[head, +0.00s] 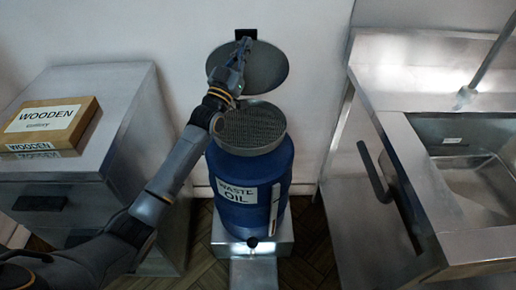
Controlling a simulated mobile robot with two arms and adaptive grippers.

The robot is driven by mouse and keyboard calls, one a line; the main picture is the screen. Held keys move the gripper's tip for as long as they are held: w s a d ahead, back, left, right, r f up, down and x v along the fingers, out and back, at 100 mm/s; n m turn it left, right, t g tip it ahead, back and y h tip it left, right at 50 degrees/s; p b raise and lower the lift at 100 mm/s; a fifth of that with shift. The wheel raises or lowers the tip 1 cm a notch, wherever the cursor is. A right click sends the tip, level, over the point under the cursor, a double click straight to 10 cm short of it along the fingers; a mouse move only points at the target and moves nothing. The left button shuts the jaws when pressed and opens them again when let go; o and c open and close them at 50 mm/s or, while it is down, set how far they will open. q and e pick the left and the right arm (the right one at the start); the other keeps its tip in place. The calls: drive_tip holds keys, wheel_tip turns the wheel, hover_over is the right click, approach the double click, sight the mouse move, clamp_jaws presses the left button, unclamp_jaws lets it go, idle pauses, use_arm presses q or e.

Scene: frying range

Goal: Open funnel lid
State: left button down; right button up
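The funnel (249,129) sits on top of the blue waste oil drum (228,188), its mesh grate showing. Its round grey lid (268,68) is raised, tilted up behind the funnel near the wall. My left gripper (241,50) is at the lid, in front of its upper left part and overlapping it in the picture. Its fingers are small and dark, so I cannot tell whether they are open, shut or touching the lid. My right gripper is not in view.
A metal cabinet (135,118) with a wooden box (48,125) stands on the left. A steel sink counter (395,130) stands on the right. The drum stands on a metal base (285,236), with the wall close behind.

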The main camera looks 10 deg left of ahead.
use_arm(q)
drive_tip(key=w+b, duration=0.1)
drive_tip(key=w, duration=0.1)
drive_tip(key=w+a+r+b, duration=0.1)
drive_tip(key=shift+w+b, duration=0.3)
drive_tip(key=shift+w, duration=0.05)
drive_tip(key=shift+w+a+r, duration=0.1)
drive_tip(key=shift+w+r, duration=0.15)
drive_tip(key=shift+r, duration=0.05)
drive_tip(key=shift+w, duration=0.1)
